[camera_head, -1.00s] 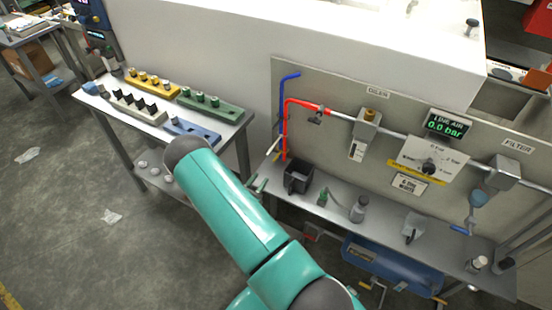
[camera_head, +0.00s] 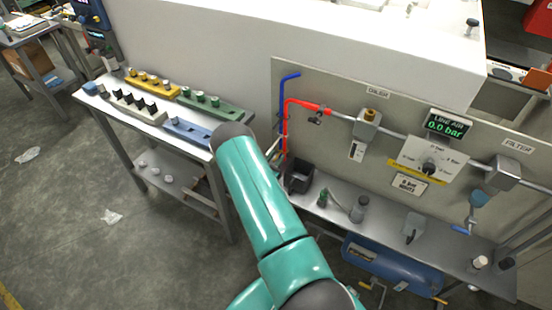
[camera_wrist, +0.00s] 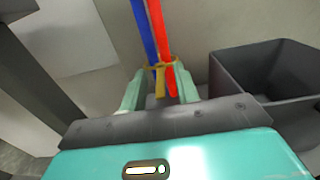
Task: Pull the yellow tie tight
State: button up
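The yellow tie (camera_wrist: 161,67) is around or across the blue hose (camera_wrist: 143,30) and the red hose (camera_wrist: 158,30) in the wrist view. A short yellow end hangs below it, between my fingers. My gripper (camera_wrist: 159,72) is open, with one pale green finger on each side of the tie. I see gaps between the fingers and the tie. In the head view my arm hides the gripper and the tie. The red hose (camera_head: 288,125) and blue hose (camera_head: 283,95) show above my arm there.
A dark open bin (camera_wrist: 268,75) is close to the right of my gripper; it also shows in the head view (camera_head: 299,177). The back panel (camera_head: 385,105) carries the oiler, pressure dial and filter. A side table (camera_head: 150,118) with several coloured blocks stands left.

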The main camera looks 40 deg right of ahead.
jog(key=shift+c, duration=0.4)
grip_shut()
jog(key=v, duration=0.4)
jog(key=shift+a, duration=0.15)
jog(key=shift+s+a, duration=0.2)
jog(key=shift+a, duration=0.3)
jog(key=shift+o, duration=0.4)
grip_release()
